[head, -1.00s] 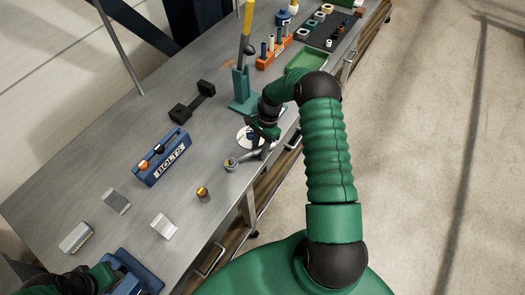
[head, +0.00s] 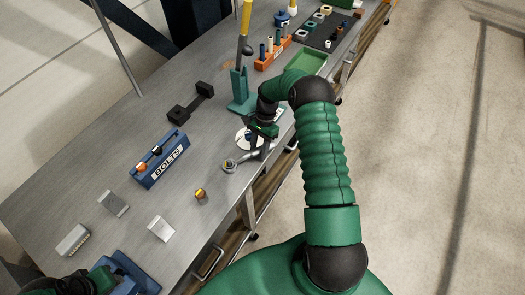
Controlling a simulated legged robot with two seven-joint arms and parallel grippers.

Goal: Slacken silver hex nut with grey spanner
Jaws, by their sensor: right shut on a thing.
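The grey spanner (head: 244,157) lies low over the near edge of the metal bench, its head at the left end. My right gripper (head: 262,138) is shut on the spanner's handle, toward its right end. The spanner's head is at a small round fitting (head: 229,165). The silver hex nut cannot be clearly made out there; the head and the small size hide how they engage. My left gripper (head: 78,284) is at the bottom left corner beside a blue fixture, its fingers not clear.
A white disc (head: 243,138) lies just behind the spanner. A brass-coloured piece (head: 200,195) stands nearer me. Pale blocks (head: 160,229) lie at the left.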

